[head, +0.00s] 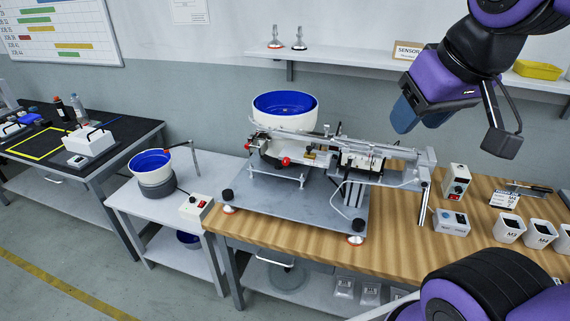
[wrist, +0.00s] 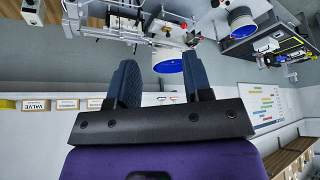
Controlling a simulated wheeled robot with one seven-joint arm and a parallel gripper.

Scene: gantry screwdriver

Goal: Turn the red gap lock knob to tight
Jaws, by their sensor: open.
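A round red knob (head: 286,160) is on the front of the screw feeder (head: 310,150) on the wooden bench, below the white bowl with the blue inside (head: 285,108). A smaller red part (head: 249,146) shows to its left. I cannot tell the knob's turn setting. My gripper (head: 420,118), with blue fingers, is open and empty, raised in the air to the right of the feeder and well apart from the knob. In the wrist view, the open fingers (wrist: 160,60) are apart, and the feeder appears upside down beyond them with a small red knob (wrist: 165,29).
A shelf (head: 350,62) runs along the wall behind my gripper, with a yellow bin (head: 538,70). A control box (head: 456,181), a grey box (head: 451,222) and white cups (head: 508,228) stand on the bench's right. A second blue bowl (head: 150,162) is on the left table.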

